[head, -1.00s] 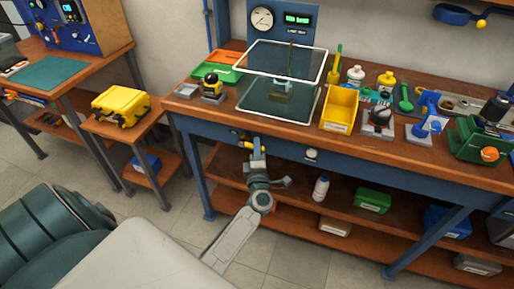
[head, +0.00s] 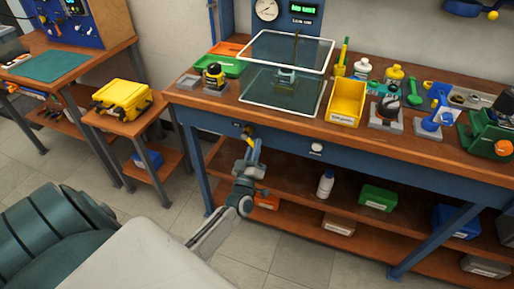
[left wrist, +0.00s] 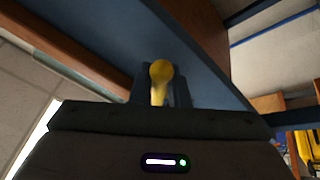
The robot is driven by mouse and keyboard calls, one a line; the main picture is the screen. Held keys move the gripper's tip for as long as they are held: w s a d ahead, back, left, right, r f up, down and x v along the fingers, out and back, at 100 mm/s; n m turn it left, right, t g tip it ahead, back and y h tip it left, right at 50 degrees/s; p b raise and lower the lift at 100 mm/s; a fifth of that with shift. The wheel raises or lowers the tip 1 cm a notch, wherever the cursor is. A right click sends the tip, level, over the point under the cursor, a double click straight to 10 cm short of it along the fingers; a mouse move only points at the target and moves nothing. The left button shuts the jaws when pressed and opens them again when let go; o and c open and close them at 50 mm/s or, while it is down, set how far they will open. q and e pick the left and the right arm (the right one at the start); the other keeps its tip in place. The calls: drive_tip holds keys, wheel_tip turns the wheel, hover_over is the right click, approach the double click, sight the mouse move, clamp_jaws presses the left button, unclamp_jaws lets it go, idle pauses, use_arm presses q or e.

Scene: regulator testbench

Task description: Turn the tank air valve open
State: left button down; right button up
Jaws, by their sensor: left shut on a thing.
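The tank air valve shows as a small yellow handle (head: 248,131) on the blue front rail of the workbench, at its left part. My left gripper (head: 252,146) is at this handle, reaching up from below, and covers part of it. In the left wrist view the rounded yellow handle end (left wrist: 160,72) sits between the two dark fingers (left wrist: 160,92), which are shut on it. The valve body is mostly hidden. My right gripper is not in view.
A glass-sided tank (head: 283,92) stands on the bench above, beside a yellow bin (head: 346,103). A white knob (head: 316,149) is on the rail to the right. The lower shelf holds a bottle (head: 326,184) and a green box (head: 378,198).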

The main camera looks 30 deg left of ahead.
use_arm(q)
drive_tip(key=m, duration=0.1)
drive_tip(key=m+h, duration=0.1)
drive_tip(key=m, duration=0.1)
drive_tip(key=shift+s+a+f+t, duration=0.1)
drive_tip(key=shift+a+f+t, duration=0.2)
drive_tip(key=shift+a+f, duration=0.1)
drive_tip(key=m+h, duration=0.2)
drive_tip(key=shift+s+a+f+m, duration=0.1)
drive_tip(key=shift+a+m, duration=0.25)
drive_tip(key=shift+m, duration=0.05)
drive_tip(key=m+h, duration=0.1)
drive_tip(key=m, duration=0.1)
drive_tip(key=a+m+h, duration=0.1)
drive_tip(key=m, duration=0.1)
drive_tip(key=shift+s+f, duration=0.1)
drive_tip(key=shift+s, duration=0.05)
drive_tip(key=shift+a+m+h, duration=0.3)
drive_tip(key=shift+m+h, duration=0.5)
drive_tip(key=shift+m, duration=0.1)
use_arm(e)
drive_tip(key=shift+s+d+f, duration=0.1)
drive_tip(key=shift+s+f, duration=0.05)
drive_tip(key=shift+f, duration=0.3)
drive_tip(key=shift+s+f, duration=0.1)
use_arm(q)
drive_tip(key=c, duration=1.4)
unclamp_jaws()
drive_tip(key=shift+s, duration=0.15)
